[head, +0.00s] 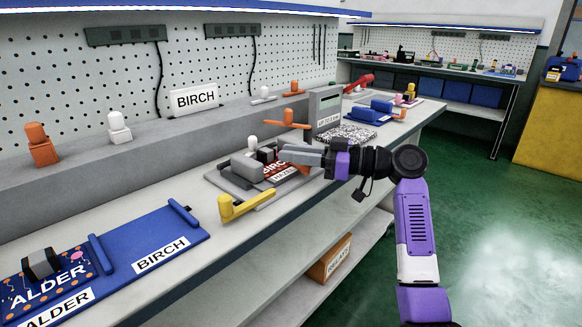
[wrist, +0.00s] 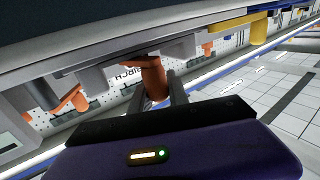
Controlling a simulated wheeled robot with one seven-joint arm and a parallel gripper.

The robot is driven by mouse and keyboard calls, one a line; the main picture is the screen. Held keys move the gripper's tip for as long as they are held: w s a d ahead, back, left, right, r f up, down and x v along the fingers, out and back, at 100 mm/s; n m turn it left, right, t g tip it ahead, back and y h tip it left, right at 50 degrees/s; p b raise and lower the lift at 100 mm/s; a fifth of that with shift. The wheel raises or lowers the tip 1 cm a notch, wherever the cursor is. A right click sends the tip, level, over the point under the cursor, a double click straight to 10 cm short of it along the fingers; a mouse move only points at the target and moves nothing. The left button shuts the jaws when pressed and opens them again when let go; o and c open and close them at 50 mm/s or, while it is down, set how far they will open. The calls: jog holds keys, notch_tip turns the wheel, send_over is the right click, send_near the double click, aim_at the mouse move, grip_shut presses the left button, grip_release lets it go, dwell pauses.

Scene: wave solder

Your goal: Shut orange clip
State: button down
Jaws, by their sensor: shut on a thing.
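The orange clip (wrist: 153,76) stands between the two fingers of my gripper (wrist: 152,90) in the wrist view. The fingers are shut on it. In the head view my gripper (head: 285,154) reaches in from the right, over the right side of a grey fixture (head: 232,184) on the bench. There the fingers hide most of the held clip, so I cannot tell its exact angle. A board with BIRCH and HAZEL labels (head: 284,175) lies in the fixture, partly covered by my gripper.
A yellow clip (head: 243,205) is at the fixture's near edge. An orange-topped piece (head: 291,118) and a grey upright panel (head: 325,108) stand behind my gripper. A blue BIRCH tray (head: 185,235) lies left. Bare bench shows between tray and fixture.

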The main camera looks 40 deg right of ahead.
jog(key=shift+s+d+n+g+y+b, duration=0.15)
jog(key=shift+n+g+y+b, duration=0.35)
jog(key=shift+n+g+y, duration=0.45)
jog(key=shift+s+d+n+g+y+b, duration=0.15)
jog(key=shift+n+g+y+b, duration=0.3)
jog(key=shift+n+g+y, duration=0.5)
jog(key=shift+a+y, duration=0.1)
jog(key=shift+y, duration=0.3)
jog(key=c, duration=1.3)
grip_release()
jog(key=shift+o, duration=0.2)
jog(key=p+v, duration=0.1)
jog(key=v, duration=0.5)
jog(key=shift+s, duration=0.15)
jog(key=shift+v, duration=0.85)
